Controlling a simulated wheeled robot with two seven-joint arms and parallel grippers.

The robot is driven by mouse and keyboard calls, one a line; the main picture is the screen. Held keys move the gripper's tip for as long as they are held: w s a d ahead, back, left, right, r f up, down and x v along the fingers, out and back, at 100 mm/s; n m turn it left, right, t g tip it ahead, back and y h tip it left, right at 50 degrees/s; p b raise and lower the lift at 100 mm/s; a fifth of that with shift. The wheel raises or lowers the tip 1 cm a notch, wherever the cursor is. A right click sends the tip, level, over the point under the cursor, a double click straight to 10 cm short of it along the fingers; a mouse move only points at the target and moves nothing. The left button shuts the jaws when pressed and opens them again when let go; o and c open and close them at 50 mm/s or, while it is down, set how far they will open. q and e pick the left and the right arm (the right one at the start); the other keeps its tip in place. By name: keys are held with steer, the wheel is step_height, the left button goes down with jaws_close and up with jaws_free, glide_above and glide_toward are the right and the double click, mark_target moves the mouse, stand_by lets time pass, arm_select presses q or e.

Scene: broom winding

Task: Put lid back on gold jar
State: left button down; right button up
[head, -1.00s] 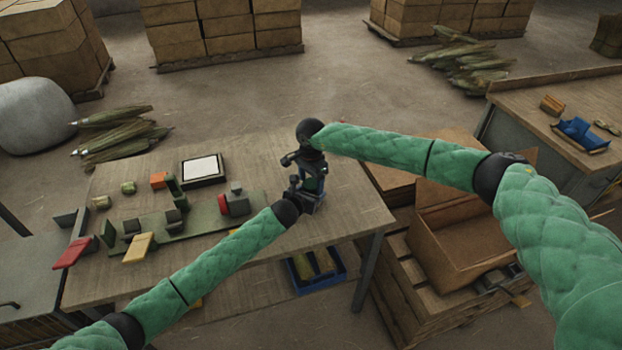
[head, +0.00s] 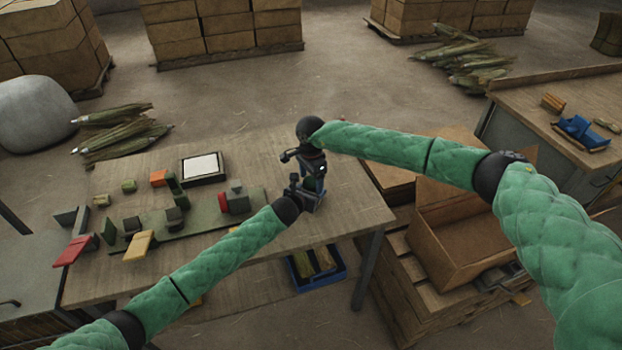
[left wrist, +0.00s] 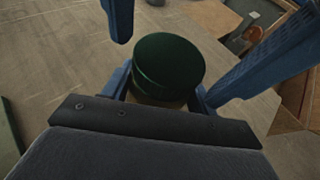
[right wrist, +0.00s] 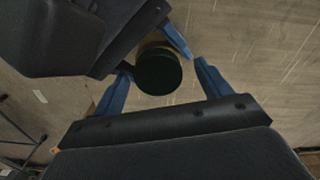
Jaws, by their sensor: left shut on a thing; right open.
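The gold jar (left wrist: 160,102) shows only as a narrow tan strip beneath the dark green round lid (left wrist: 168,65); the rest of it is hidden. The lid sits over the jar's top; I cannot tell how tightly it is seated. My left gripper (head: 309,200) is shut on the jar, its blue fingers on either side below the lid. My right gripper (head: 313,174) is open just above. In the right wrist view the lid (right wrist: 158,73) lies between its spread blue fingers, with gaps showing. In the head view the jar and lid are mostly hidden by the grippers.
The wooden table (head: 345,215) has bare room around both hands. To the left are a green board (head: 190,225) with blocks, a black-framed white panel (head: 202,168) and a yellow block (head: 138,246). An open cardboard box (head: 470,235) stands at the right, below the right arm.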

step_height(320, 180, up, 12)
stand_by(0.6)
arm_select(q)
steer(key=shift+c, duration=1.9)
jaws_free()
steer(key=shift+s+a+r+b, duration=0.1)
steer(key=shift+s+a+b, duration=0.15)
steer(key=shift+s+b, duration=0.1)
steer(key=b+v, duration=0.2)
steer(key=v, duration=0.3)
steer(key=shift+s+a, duration=0.15)
steer(key=shift+v, duration=0.75)
arm_select(e)
steer(key=shift+f, duration=1.45)
